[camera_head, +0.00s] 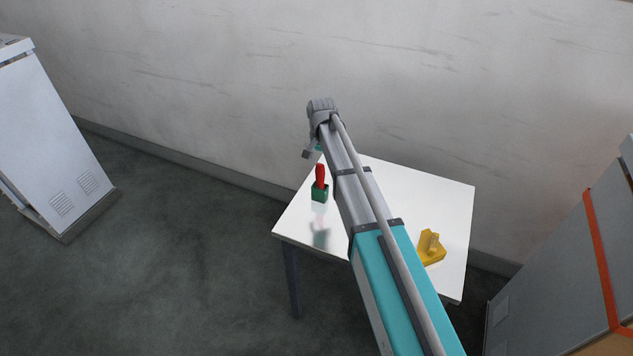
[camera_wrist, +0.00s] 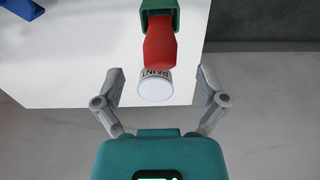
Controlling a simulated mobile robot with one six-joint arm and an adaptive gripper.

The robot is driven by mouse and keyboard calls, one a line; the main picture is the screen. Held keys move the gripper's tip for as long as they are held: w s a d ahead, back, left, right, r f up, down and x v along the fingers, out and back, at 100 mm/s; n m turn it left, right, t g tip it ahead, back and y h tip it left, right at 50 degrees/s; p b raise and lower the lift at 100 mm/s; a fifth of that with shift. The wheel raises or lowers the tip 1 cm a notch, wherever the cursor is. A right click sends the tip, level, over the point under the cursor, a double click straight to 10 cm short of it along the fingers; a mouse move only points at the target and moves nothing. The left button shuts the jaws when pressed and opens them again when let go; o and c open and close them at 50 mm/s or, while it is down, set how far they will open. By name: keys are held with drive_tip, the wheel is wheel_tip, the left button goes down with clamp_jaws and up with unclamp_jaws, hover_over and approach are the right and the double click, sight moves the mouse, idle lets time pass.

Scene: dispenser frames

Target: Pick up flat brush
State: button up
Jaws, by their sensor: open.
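A red upright piece (camera_head: 320,175) stands in a small green holder (camera_head: 319,192) on the left part of the white table; I take it for the flat brush, but its bristles do not show. In the wrist view the red piece (camera_wrist: 160,46) points from the green holder (camera_wrist: 160,17) towards my gripper (camera_wrist: 160,73). My gripper is open, its two fingers spread left and right of the red piece's end, with nothing held. In the head view my gripper (camera_head: 312,150) is just above and behind the red piece, partly hidden by my wrist.
A white can lettered PAINT (camera_wrist: 155,88) is beyond the red piece's end, between the fingers in the wrist view. A blue object (camera_wrist: 22,8) is at upper left there. A yellow piece (camera_head: 431,248) sits on the table (camera_head: 450,205) right of my arm. A wall stands behind.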

sight(320, 171)
drive_tip(key=shift+a+f+b, duration=0.1)
drive_tip(key=shift+f+b, duration=2.4)
drive_tip(key=shift+f, duration=0.1)
drive_tip(key=c, duration=1.2)
drive_tip(key=shift+c, duration=0.2)
drive_tip(key=shift+r, duration=0.25)
wheel_tip(320, 171, up, 10)
drive_tip(key=p, duration=1)
drive_tip(key=shift+f, duration=0.2)
